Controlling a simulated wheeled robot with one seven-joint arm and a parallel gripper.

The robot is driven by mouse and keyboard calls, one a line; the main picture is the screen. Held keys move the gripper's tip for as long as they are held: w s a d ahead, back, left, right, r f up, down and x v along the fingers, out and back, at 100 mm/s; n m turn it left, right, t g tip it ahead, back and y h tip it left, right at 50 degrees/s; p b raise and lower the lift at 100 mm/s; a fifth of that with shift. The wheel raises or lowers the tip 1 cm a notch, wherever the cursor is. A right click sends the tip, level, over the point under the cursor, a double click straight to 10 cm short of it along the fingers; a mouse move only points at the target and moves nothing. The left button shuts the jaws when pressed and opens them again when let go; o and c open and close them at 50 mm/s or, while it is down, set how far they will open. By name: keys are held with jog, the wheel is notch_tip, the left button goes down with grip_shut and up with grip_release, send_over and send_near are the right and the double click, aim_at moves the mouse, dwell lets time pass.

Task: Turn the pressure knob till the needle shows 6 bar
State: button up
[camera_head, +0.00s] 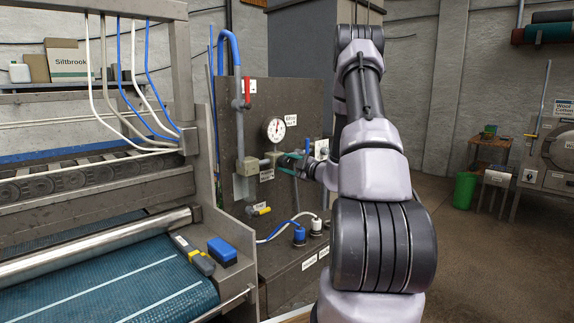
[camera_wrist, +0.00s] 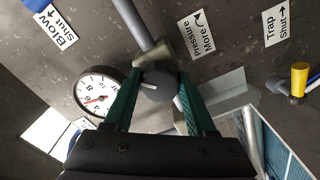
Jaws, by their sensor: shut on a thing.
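The pressure knob (camera_wrist: 158,84) is dark and round with a pale pointer line, on a grey valve body. It sits between the two green fingers of my gripper (camera_wrist: 157,92), which is shut on it. In the head view my gripper (camera_head: 291,163) is at the panel, just below the gauge, and hides the knob. The pressure gauge (camera_wrist: 97,91) has a white face and a red needle, and stands just left of the left finger in the wrist view. The gauge (camera_head: 274,130) is small in the head view. I cannot read the needle's exact value.
A label (camera_wrist: 189,35) by the knob reads "Pressure More" with a curved arrow. The yellow trap handle (camera_wrist: 299,78) is to the right. The red-handled valve (camera_head: 247,91) and upright pipe stand left of the gauge. A blue brush (camera_head: 222,251) lies on the machine's edge.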

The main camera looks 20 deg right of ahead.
jog(key=o, duration=1.4)
jog(key=v, duration=1.1)
jog(key=v, duration=0.9)
jog(key=shift+r, duration=0.1)
